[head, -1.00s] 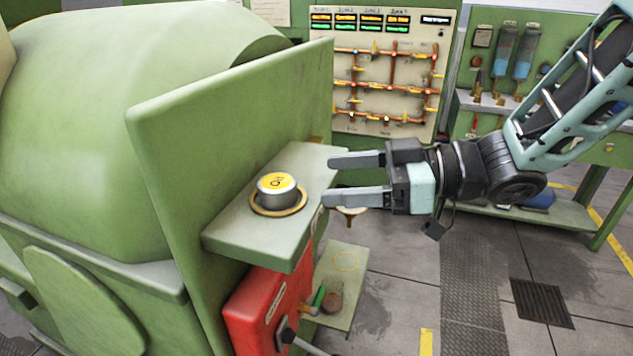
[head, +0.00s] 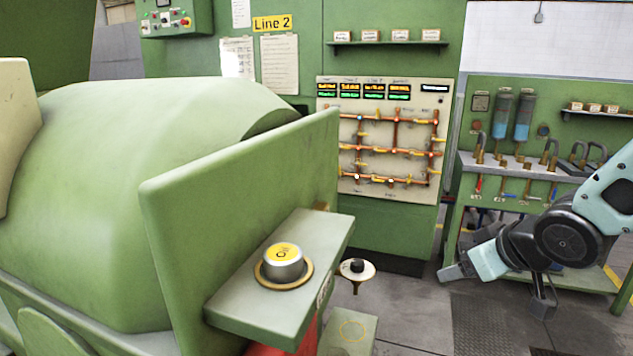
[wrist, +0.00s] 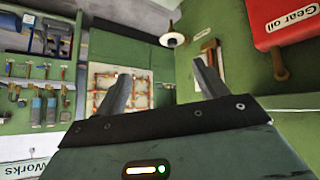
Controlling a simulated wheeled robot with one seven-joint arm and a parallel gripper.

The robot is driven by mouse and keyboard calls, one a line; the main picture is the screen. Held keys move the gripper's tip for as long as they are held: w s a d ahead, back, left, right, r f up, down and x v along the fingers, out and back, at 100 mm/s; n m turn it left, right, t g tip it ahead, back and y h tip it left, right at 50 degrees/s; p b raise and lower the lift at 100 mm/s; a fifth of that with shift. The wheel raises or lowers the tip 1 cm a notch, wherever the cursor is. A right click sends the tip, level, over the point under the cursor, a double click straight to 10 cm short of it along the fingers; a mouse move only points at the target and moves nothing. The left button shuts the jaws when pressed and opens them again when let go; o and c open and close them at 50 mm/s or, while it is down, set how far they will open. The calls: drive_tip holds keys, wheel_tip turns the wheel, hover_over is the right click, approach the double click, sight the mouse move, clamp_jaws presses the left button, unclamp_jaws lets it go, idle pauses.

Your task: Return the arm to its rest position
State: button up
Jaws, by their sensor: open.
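My gripper (head: 461,268) is in the lower right of the head view, clear of the green machine's shelf. Its fingers point left and look empty. In the wrist view my gripper (wrist: 163,90) shows two grey fingers standing well apart with nothing between them. My arm comes in from the right edge of the head view and is bent at the wrist joint. A silver can with a yellow top (head: 283,262) stands upright on a round tan ring on the shelf (head: 250,312), apart from my gripper.
A pipe panel (head: 385,150) is on the green wall behind. A green workbench (head: 540,180) with tools stands behind my arm. A small round pedestal (head: 357,269) is between shelf and gripper. A red Gear oil box (wrist: 285,30) shows in the wrist view. Floor lies below my gripper.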

drive_tip(key=s+d+f+m+g+h, duration=0.1)
drive_tip(key=s+d+f+m+g, duration=0.15)
drive_tip(key=s, duration=0.35)
drive_tip(key=s+d+f+m+g+h, duration=0.1)
drive_tip(key=s+d+m+g, duration=0.2)
drive_tip(key=s+d, duration=0.15)
drive_tip(key=s+a+r+n+g, duration=0.1)
drive_tip(key=s+a+n, duration=0.3)
drive_tip(key=s+a, duration=0.3)
drive_tip(key=s+a+r+n+g, duration=0.1)
drive_tip(key=s+a+n+g, duration=0.1)
drive_tip(key=s+a+n, duration=0.2)
drive_tip(key=s+a, duration=0.3)
drive_tip(key=a, duration=0.5)
drive_tip(key=shift+a, duration=0.2)
